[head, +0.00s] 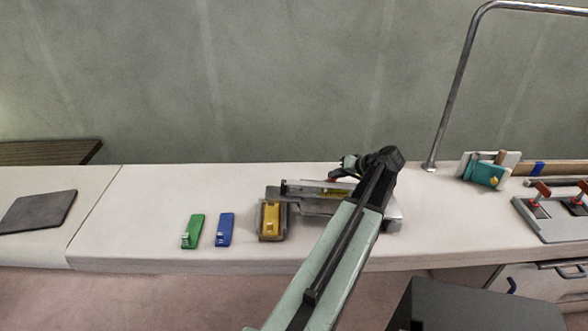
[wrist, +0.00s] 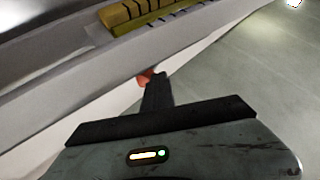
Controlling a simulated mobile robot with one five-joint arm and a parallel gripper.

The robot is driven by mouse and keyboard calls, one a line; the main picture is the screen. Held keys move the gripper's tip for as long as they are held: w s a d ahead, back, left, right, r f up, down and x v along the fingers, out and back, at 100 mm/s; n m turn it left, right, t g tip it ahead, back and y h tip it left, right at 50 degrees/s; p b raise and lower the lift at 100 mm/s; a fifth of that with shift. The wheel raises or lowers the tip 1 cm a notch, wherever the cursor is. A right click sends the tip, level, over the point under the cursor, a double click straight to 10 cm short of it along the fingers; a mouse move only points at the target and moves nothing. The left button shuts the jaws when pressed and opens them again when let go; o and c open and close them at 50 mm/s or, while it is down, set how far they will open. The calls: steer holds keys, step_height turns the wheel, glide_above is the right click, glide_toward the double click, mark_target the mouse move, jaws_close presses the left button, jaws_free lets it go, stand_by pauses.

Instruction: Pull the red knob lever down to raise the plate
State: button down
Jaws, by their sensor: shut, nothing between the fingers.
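A grey metal device (head: 318,207) sits on the counter, partly hidden behind my arm. A small red piece (head: 333,179), likely the lever's knob, shows at its back edge. In the wrist view an orange-red knob (wrist: 145,78) peeks out just past my fingertips, below the device's grey rail (wrist: 60,82); the rest of the lever is hidden. My gripper (wrist: 157,80) is shut and looks empty, its fingers close to or against the knob; I cannot tell if they touch. It also shows in the head view (head: 346,166). I cannot clearly make out the plate.
A yellow block (head: 271,219) sits in a holder at the device's left end. Green (head: 193,231) and blue (head: 225,229) blocks lie left of it. A metal rail (head: 456,100) and a panel with red levers (head: 548,222) stand right.

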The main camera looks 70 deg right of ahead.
steer(key=shift+s+d+f+b, duration=0.1)
steer(key=shift+s+f+b, duration=0.5)
steer(key=shift+f, duration=0.25)
